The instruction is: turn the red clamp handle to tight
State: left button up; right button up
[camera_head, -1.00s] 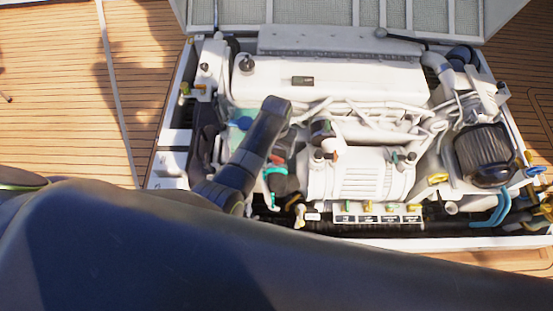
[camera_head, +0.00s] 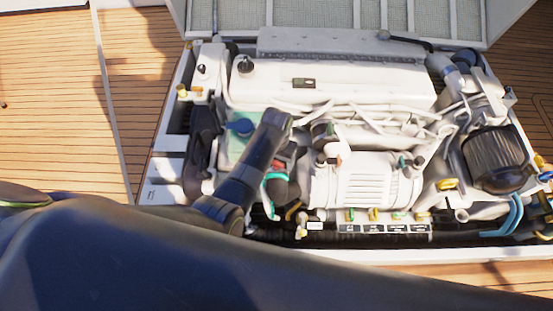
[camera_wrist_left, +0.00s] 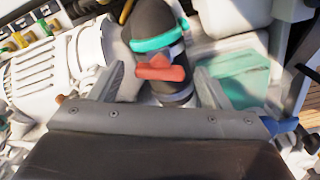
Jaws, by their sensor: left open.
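The red clamp handle (camera_wrist_left: 162,73) lies across a dark cylinder (camera_wrist_left: 152,22) with a teal band (camera_wrist_left: 158,44) in the left wrist view. My left gripper (camera_wrist_left: 160,72) is open, with one finger on each side of the handle and cylinder. A gap shows between each finger and the red handle; contact is not visible. In the head view the handle (camera_head: 279,163) shows as a small red patch beside my dark left arm, and the gripper fingers cannot be made out there. My right gripper is not in view.
A white ribbed housing (camera_head: 375,180) stands right of the handle in the head view. A translucent teal container (camera_wrist_left: 240,78) is close by one finger in the wrist view. Hoses and a row of coloured valves (camera_head: 385,216) lie near. Wooden deck (camera_head: 60,110) is clear at left.

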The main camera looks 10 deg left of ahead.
pick_arm(q)
jog(key=c, duration=1)
jog(key=shift+r+p, duration=0.1)
jog(key=shift+p, duration=0.2)
jog(key=shift+r+m+p, duration=0.1)
jog(key=shift+m+p, duration=0.8)
jog(key=shift+p, duration=0.1)
jog(key=shift+r+m+p, duration=0.1)
jog(key=shift+m+p, duration=0.7)
jog(key=shift+p, duration=0.05)
jog(key=m+p, duration=0.2)
jog(key=shift+m, duration=0.4)
jog(key=m+p, duration=0.1)
jog(key=m, duration=0.2)
jog(key=shift+m+p, duration=0.3)
jog(key=shift+p, duration=0.05)
jog(key=shift+f+m+p, duration=0.25)
jog(key=shift+m+p, duration=0.3)
jog(key=shift+m, duration=1.25)
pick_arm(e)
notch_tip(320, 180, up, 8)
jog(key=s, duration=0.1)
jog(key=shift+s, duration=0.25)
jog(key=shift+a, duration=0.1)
